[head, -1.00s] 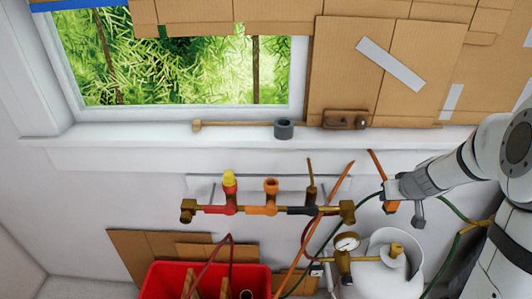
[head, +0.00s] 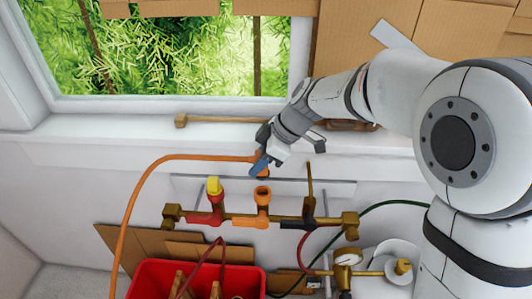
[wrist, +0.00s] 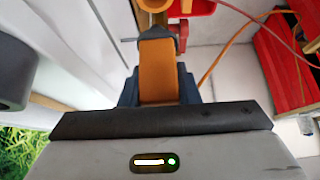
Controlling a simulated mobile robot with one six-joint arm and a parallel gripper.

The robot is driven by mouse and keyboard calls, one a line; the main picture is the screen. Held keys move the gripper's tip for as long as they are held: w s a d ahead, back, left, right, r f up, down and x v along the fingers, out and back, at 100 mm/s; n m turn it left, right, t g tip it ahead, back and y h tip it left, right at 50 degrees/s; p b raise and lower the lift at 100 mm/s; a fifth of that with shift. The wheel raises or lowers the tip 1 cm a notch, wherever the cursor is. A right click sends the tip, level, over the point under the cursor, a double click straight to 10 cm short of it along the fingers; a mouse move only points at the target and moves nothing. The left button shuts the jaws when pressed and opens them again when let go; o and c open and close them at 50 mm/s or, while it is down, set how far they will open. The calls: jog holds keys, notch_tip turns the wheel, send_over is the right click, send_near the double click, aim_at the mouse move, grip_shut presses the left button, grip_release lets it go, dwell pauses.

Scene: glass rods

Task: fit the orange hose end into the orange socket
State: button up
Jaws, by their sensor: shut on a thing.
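My gripper (head: 261,165) is shut on the orange hose end, just above the orange socket (head: 263,195) in the head view. The hose end (wrist: 158,70) shows in the wrist view as an orange block between the two dark blue fingers. The orange hose (head: 170,158) runs left from the gripper and bends down to the floor side. The socket is an upright open cup on the brass pipe, with an orange body below it. A gap shows between gripper and socket; their alignment in depth cannot be told.
A red fitting with a yellow cap (head: 214,187) stands left of the socket, and a black fitting with a thin upright lever (head: 309,185) stands right. The window sill (head: 110,138) is behind.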

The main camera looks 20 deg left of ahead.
aim_at(259, 178)
jog(key=shift+f+b, duration=1.05)
jog(key=shift+f, duration=1.8)
jog(key=shift+d+b, duration=0.1)
jog(key=shift+b, duration=1.05)
jog(key=shift+f+b, duration=0.55)
jog(key=shift+b, duration=0.1)
jog(key=o, duration=0.8)
jog(key=shift+p+v, duration=1.3)
jog(key=shift+v, duration=4.25)
jog(key=shift+w, duration=0.1)
